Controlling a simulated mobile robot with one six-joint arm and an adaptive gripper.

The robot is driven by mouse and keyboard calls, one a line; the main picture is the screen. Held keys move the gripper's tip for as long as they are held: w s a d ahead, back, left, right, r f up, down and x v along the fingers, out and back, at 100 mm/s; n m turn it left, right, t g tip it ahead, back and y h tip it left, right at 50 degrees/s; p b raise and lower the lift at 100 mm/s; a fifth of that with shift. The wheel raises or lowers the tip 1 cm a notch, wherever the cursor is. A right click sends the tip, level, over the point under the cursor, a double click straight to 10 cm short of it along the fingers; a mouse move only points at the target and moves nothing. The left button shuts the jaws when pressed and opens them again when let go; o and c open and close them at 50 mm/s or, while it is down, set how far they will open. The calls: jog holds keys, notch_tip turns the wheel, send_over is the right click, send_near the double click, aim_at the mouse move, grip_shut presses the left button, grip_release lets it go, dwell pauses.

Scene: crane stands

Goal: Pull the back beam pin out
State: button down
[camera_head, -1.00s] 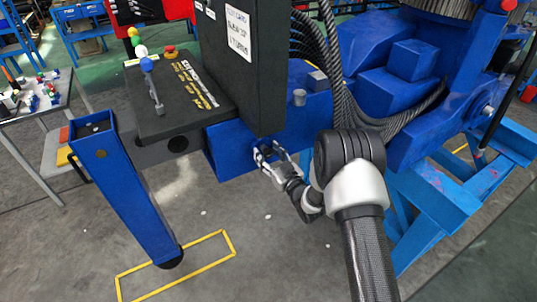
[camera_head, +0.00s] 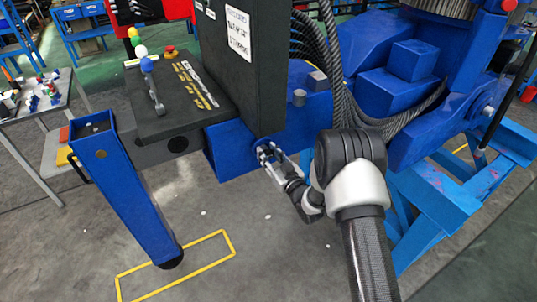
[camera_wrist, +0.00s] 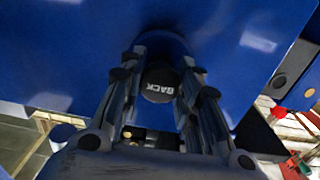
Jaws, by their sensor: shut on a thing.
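The back beam pin (camera_wrist: 159,82) shows a round black end marked "BACK" in the wrist view. It sits at the blue beam's side face, between my gripper's two fingers. My gripper (camera_head: 267,152) is shut on this pin, low on the side of the blue beam (camera_head: 230,150). The fingers (camera_wrist: 158,92) flank the pin left and right. In the head view the pin is mostly hidden by the fingers. How far it sits in the beam cannot be told.
A black control box (camera_head: 240,70) stands above the beam. A blue leg (camera_head: 135,190) stands at left, beside a yellow floor outline (camera_head: 205,268). The floor below my gripper is clear.

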aim_at(270, 156)
jog(key=v, duration=0.4)
jog(key=shift+s+d+f, duration=0.1)
jog(key=shift+s+d, duration=0.1)
jog(key=shift+s, duration=0.1)
jog(key=c, duration=1.6)
grip_release()
jog(key=shift+o, duration=0.9)
jog(key=shift+s+d, duration=0.1)
jog(key=o, duration=0.3)
jog(key=v, duration=1.2)
